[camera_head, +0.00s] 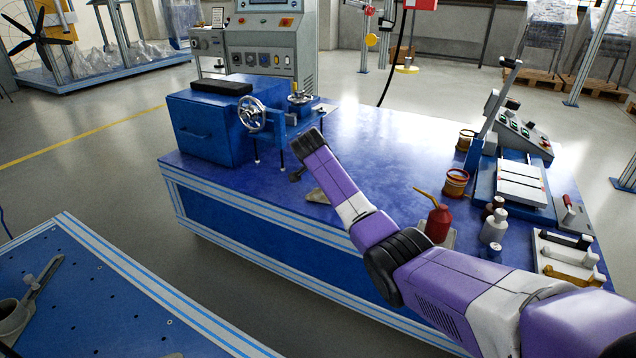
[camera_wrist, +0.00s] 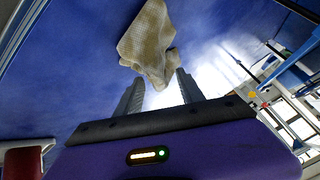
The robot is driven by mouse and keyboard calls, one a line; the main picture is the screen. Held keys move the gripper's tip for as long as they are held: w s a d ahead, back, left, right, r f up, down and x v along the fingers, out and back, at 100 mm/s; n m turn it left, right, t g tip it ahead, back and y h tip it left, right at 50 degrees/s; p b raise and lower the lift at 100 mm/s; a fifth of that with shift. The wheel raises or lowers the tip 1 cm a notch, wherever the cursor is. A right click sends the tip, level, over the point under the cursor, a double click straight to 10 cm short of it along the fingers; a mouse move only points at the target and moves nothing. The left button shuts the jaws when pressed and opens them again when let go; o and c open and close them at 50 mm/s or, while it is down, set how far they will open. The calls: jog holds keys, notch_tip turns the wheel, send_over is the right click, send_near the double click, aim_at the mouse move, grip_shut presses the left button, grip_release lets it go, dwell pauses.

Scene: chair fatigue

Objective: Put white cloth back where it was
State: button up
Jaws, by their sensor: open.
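The white cloth, greyish-beige and crumpled, lies on the blue table top in the head view (camera_head: 317,196), just right of my gripper. In the wrist view the cloth (camera_wrist: 148,40) is just beyond my fingertips, its narrow lower end between the two fingers' lines. My gripper (camera_wrist: 160,78) is open, with its two grey fingers apart. I cannot tell whether they touch the cloth. In the head view my gripper (camera_head: 296,174) points down near the table's front edge, partly hidden by my own purple wrist.
A blue cabinet with a handwheel (camera_head: 252,114) stands left of my gripper. A red oil can (camera_head: 438,222), white bottles (camera_head: 494,228) and copper-banded pots (camera_head: 456,183) stand to the right. The middle of the blue table (camera_head: 385,150) is clear. Another blue table (camera_head: 110,300) is at front left.

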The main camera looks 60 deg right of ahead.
notch_tip(320, 180, up, 7)
jog(key=s+p, duration=0.2)
jog(key=p, duration=0.6)
jog(key=shift+s+p, duration=0.35)
jog(key=shift+s, duration=0.05)
jog(key=shift+w+a, duration=0.1)
jog(key=shift+a, duration=0.05)
jog(key=c, duration=0.6)
jog(key=w, duration=0.1)
jog(key=w+a+f, duration=0.1)
jog(key=shift+w+a, duration=0.15)
jog(key=shift+w, duration=0.25)
grip_shut()
notch_tip(320, 180, down, 3)
jog(key=shift+f, duration=0.1)
notch_tip(320, 180, down, 6)
jog(key=b, duration=0.5)
notch_tip(320, 180, up, 9)
jog(key=p, duration=0.7)
